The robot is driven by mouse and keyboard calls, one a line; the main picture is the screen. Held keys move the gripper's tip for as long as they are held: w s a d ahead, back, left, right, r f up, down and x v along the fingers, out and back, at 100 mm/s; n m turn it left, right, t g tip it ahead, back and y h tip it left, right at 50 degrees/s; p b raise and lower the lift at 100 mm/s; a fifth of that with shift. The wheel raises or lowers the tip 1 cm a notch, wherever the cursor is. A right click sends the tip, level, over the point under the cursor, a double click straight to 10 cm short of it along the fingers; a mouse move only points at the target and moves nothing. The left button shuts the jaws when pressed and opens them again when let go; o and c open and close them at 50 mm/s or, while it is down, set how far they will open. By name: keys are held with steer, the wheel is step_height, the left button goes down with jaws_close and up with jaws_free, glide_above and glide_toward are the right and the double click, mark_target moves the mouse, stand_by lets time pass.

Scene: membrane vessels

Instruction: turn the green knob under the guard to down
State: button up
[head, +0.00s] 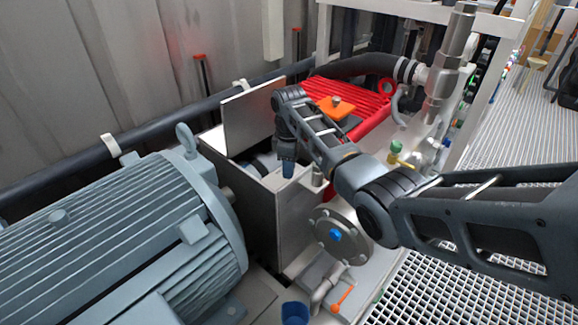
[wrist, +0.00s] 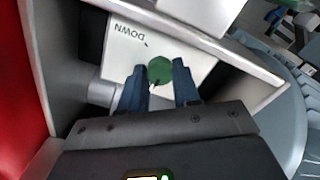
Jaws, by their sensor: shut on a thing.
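The green knob (wrist: 160,70) shows in the wrist view between the two blue fingertips of my gripper (wrist: 158,82), which is shut on it. A white plate (wrist: 195,62) lies behind the knob, with the word "DOWN" and a small mark printed to the knob's upper left. In the head view my gripper (head: 287,168) reaches down into an open-topped metal box (head: 285,200). A flat grey panel (head: 252,115), which looks like the raised guard, stands at the box's back edge. The knob is hidden in the head view.
A large grey-blue finned motor (head: 130,235) stands left of the box. A red ribbed unit (head: 350,100) with an orange plate (head: 337,107) is behind it. A round flange (head: 341,232) with a blue centre is on the right. Grating floor (head: 440,290) is open at the lower right.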

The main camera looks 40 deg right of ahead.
steer(key=shift+a+r+m+p, duration=0.1)
steer(key=shift+r+m+p, duration=0.05)
steer(key=shift+m+p, duration=0.8)
steer(key=m+p, duration=0.1)
steer(key=m, duration=0.3)
steer(key=m+p, duration=0.2)
steer(key=m, duration=1)
steer(key=shift+m+p, duration=0.25)
steer(key=shift+p, duration=0.05)
steer(key=m, duration=0.5)
steer(key=shift+m, duration=0.3)
steer(key=o, duration=1.1)
steer(key=shift+c, duration=0.2)
